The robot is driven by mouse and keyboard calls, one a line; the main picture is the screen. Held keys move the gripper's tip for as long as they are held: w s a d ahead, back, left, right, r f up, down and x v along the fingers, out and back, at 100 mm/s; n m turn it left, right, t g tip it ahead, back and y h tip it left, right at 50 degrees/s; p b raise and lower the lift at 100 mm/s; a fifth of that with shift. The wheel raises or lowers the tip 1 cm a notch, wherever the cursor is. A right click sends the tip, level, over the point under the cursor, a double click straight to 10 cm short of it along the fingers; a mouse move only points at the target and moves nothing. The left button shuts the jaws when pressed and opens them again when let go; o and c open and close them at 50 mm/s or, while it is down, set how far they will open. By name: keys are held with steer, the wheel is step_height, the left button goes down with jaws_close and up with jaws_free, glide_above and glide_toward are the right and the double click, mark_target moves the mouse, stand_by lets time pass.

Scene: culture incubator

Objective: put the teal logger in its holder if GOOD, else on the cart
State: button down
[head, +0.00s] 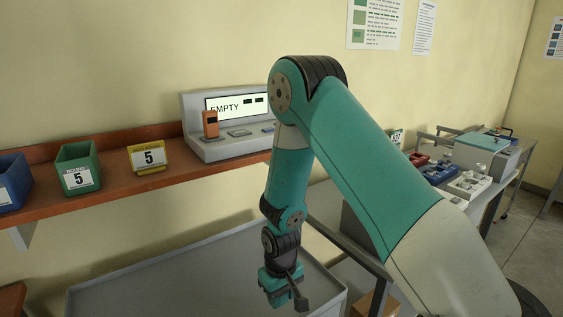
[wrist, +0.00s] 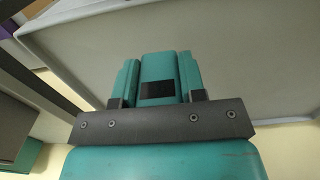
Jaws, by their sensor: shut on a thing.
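My gripper (head: 284,288) hangs low over the grey cart top (head: 150,285) in the head view. In the wrist view, my gripper (wrist: 158,85) is shut on the teal logger (wrist: 158,68), a block with a small dark window. The window shows no readable text. The grey cart surface (wrist: 240,60) lies beyond it; I cannot tell whether the logger touches it. On the shelf, a grey station (head: 235,145) has a screen reading "EMPTY". An orange device (head: 210,125) stands at its left end. I cannot tell which holder belongs to the teal logger.
At right, a bench bears a white holder (head: 468,184) and a blue one (head: 437,173). The visible cart top is clear.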

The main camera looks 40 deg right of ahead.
steer(key=shift+d, duration=0.3)
steer(key=shift+r, duration=0.1)
